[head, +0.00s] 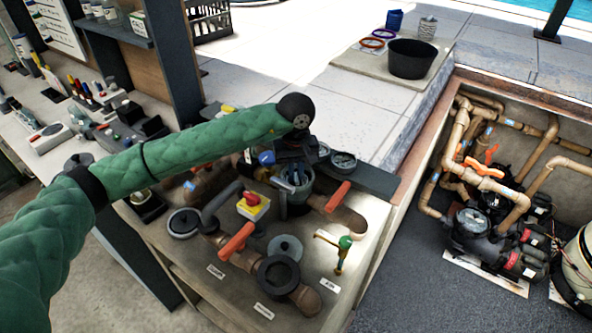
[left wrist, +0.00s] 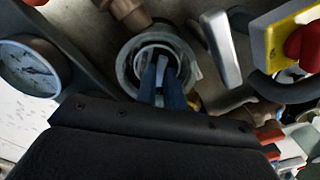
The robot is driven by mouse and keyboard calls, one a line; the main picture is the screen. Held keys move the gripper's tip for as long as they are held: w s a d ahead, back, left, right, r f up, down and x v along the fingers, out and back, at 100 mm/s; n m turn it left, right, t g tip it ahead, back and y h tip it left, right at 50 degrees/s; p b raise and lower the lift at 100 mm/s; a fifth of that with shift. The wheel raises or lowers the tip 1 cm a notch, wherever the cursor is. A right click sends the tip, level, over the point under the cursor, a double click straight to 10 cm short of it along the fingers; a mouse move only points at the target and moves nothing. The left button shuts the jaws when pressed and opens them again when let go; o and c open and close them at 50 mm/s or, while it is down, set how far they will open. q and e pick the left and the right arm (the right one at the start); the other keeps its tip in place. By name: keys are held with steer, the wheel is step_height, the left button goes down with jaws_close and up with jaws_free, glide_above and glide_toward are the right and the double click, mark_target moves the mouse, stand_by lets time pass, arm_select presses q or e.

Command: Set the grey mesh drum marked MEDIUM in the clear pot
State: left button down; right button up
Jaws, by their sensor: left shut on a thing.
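The clear pot (head: 303,187) stands on the bench in the middle of the head view, among the pipes. It also shows in the left wrist view (left wrist: 126,76) as a round rim seen from above. My left gripper (head: 291,178) points down into the pot. Its blue fingers (left wrist: 163,84) are shut on a pale grey ring-topped drum (left wrist: 150,50) inside the pot's rim. The drum's mesh and marking cannot be read, and its lower part is hidden, so I cannot tell whether it touches the pot's floor. My right gripper is not in view.
A yellow box with a red knob (head: 252,205), orange-handled valves (head: 236,242) and a gauge (head: 343,160) crowd the pot. A black tub (head: 412,58) and a pale patterned cylinder (head: 427,28) stand on the far slab. A pit with pumps (head: 480,228) lies right.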

arm_select(q)
steer(key=shift+f, duration=0.1)
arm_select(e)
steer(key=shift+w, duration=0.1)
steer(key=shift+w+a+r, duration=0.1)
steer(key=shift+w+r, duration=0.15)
arm_select(q)
steer(key=c, duration=1.5)
jaws_free()
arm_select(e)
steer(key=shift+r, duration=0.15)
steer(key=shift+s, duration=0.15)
